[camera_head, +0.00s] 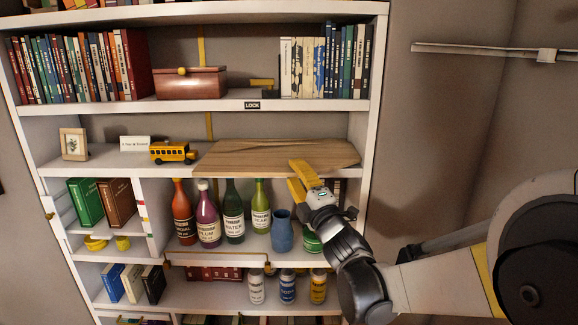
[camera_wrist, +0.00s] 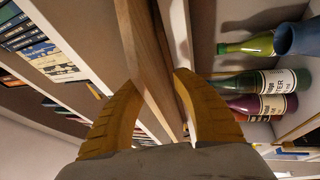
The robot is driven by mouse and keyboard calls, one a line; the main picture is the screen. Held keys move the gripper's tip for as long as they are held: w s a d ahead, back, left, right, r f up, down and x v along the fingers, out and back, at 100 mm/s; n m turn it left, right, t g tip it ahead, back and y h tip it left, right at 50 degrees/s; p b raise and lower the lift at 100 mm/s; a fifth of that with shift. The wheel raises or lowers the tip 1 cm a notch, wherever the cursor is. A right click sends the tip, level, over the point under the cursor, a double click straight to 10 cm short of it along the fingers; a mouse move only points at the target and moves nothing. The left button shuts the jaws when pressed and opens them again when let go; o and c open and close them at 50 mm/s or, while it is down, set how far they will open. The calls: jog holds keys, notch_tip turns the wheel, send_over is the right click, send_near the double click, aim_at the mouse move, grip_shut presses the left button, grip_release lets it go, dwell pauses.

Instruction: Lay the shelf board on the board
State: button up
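The wooden shelf board (camera_head: 265,157) lies roughly level across the right part of the bookcase's middle tier, above the bottles. Its left end meets the white board (camera_head: 110,165) of that tier; whether it rests on it or hangs just above, I cannot tell. My gripper (camera_head: 301,178) is at the shelf board's front edge, right of its middle, with one yellow finger above and one below. In the wrist view, the shelf board (camera_wrist: 150,60) runs between both fingers, which appear to press on its faces. The contact under the board is hidden.
A yellow toy bus (camera_head: 173,152) stands just left of the shelf board. Several bottles (camera_head: 233,212) and a blue vase (camera_head: 282,230) stand close below it. The right upright (camera_head: 370,110) is near its right end. A reddish box (camera_head: 191,84) and books sit on the tier above.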

jog(key=v, duration=0.8)
jog(key=shift+s+r, duration=0.15)
jog(key=shift+s, duration=0.05)
